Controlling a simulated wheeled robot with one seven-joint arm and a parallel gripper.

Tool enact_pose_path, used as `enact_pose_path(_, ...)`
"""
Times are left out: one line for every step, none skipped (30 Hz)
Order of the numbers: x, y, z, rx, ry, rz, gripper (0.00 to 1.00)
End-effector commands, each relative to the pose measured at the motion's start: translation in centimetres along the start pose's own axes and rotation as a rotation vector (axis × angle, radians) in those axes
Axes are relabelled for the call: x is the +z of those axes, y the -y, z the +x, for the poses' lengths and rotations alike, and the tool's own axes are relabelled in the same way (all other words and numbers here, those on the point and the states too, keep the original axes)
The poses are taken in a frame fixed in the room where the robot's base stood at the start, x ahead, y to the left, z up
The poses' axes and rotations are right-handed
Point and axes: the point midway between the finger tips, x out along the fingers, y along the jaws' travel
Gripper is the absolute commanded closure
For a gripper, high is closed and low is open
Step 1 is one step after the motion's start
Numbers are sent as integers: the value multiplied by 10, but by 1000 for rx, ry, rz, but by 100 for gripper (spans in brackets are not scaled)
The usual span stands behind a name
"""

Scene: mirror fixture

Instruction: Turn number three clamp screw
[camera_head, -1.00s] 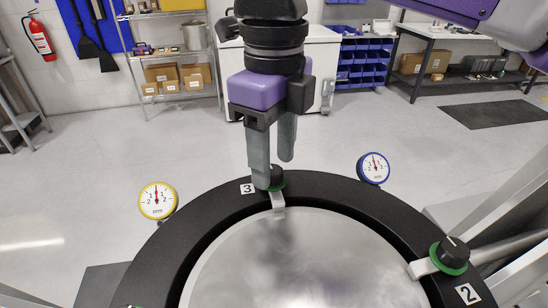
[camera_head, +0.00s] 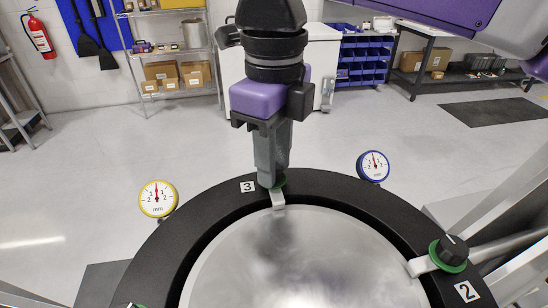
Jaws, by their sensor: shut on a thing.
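The number three clamp screw (camera_head: 279,183) is at the far side of the black ring (camera_head: 225,206), beside the white label "3" (camera_head: 248,187). Its knob is mostly hidden behind my fingers; part of its green base shows. A metal clamp tab (camera_head: 278,200) reaches from it to the round mirror (camera_head: 300,265). My gripper (camera_head: 270,180) points down over the screw and is shut on its knob. The fingers overlap in this view, so the gap between them is hidden.
A yellow dial gauge (camera_head: 158,198) stands left of the ring, and a blue dial gauge (camera_head: 373,166) stands right of screw three.

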Motion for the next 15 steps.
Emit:
enact_pose_path(0,0,0,1,0,-16,100)
enact_pose_path(0,0,0,1,0,-26,100)
enact_pose_path(0,0,-1,1,0,-44,100)
enact_pose_path(0,0,-1,1,0,-59,100)
enact_pose_path(0,0,-1,1,0,-77,100)
enact_pose_path(0,0,-1,0,0,-101,100)
enact_pose_path(0,0,-1,0,0,-122,100)
enact_pose_path(0,0,-1,0,0,-145,100)
enact_pose_path(0,0,-1,0,0,-177,100)
enact_pose_path(0,1,-1,0,0,-202,100)
enact_pose_path(0,1,-1,0,0,-228,100)
enact_pose_path(0,1,-1,0,0,-265,100)
enact_pose_path(0,1,-1,0,0,-293,100)
enact_pose_path(0,1,-1,0,0,-321,100)
enact_pose_path(0,1,-1,0,0,-360,100)
